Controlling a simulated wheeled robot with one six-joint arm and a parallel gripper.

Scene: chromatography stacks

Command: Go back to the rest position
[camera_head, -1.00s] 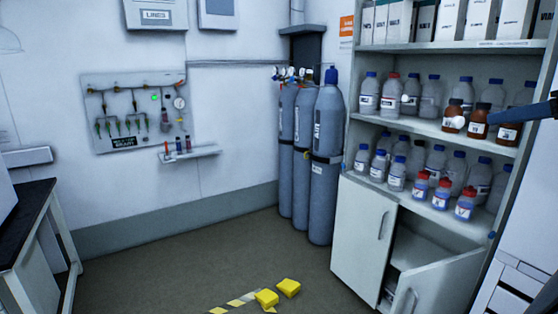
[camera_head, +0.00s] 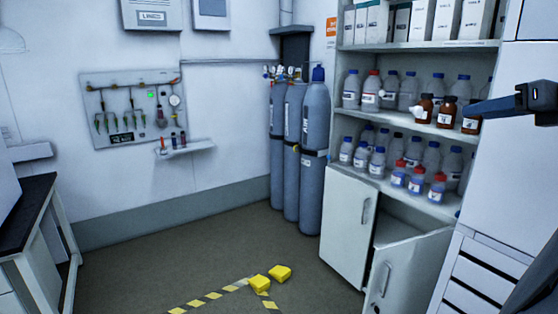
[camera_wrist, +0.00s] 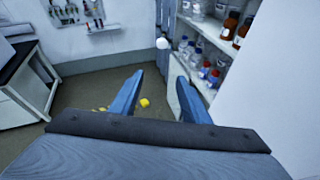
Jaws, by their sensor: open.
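My gripper (camera_wrist: 160,92) is open in the wrist view. Its two blue fingers are spread apart, with nothing between them but the view of the floor and cabinet beyond. In the head view my dark arm end (camera_head: 510,104) reaches in from the right edge, in front of the white panel and the right side of the bottle shelf. Its finger opening is hard to make out there.
A shelf cabinet (camera_head: 412,136) with bottles stands at the right, one lower door (camera_head: 408,268) swung open. Gas cylinders (camera_head: 315,150) stand beside it. Yellow blocks (camera_head: 260,284) lie on the floor. A dark-topped bench (camera_head: 25,205) is at left.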

